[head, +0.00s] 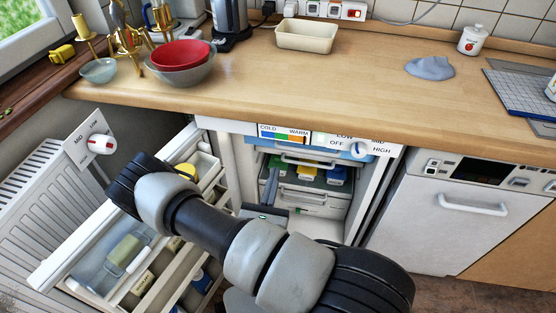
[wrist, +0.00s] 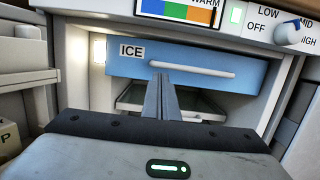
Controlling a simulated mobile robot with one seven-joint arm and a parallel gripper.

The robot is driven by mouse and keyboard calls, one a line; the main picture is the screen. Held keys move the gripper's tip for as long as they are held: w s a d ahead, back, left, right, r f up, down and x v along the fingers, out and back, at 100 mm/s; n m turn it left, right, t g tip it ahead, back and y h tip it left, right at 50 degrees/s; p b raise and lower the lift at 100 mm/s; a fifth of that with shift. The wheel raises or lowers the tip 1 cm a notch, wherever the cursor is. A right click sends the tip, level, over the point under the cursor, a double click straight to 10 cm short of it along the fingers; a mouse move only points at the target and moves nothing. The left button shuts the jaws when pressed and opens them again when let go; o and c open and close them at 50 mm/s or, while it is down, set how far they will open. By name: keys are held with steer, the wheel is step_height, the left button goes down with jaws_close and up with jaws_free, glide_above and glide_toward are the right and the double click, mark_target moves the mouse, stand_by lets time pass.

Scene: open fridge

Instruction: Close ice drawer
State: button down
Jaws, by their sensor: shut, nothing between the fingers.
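The ice drawer (wrist: 190,72) has a blue front with an ICE label and a long white handle, high in the open fridge under the control panel. It also shows in the head view (head: 345,153), partly as a blue strip. I cannot tell how far out it stands. My gripper (wrist: 161,77) is shut and empty, with its fingers pointing into the fridge. In the wrist view the fingertips overlap the lower part of the drawer front, below the handle. Whether they touch it is unclear.
A glass shelf (wrist: 205,105) lies below the drawer. Lower down are packages and a white drawer (head: 310,200). The open fridge door (head: 75,245), with loaded racks, is at left. The control panel (wrist: 245,18) with a dial is above. A dishwasher (head: 450,215) stands right.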

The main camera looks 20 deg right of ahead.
steer(key=b, duration=0.1)
glide_toward(283, 143)
steer(key=r, duration=0.1)
steer(key=w+d+r, duration=0.1)
steer(key=shift+w+d+r, duration=0.15)
steer(key=shift+w+r, duration=0.2)
steer(key=x, duration=0.3)
steer(key=f+x, duration=0.1)
steer(key=x, duration=0.3)
steer(key=f+x, duration=0.1)
steer(key=x, duration=0.2)
steer(key=shift+w+d, duration=0.3)
steer(key=shift+w, duration=0.1)
steer(key=shift+s+a, duration=0.1)
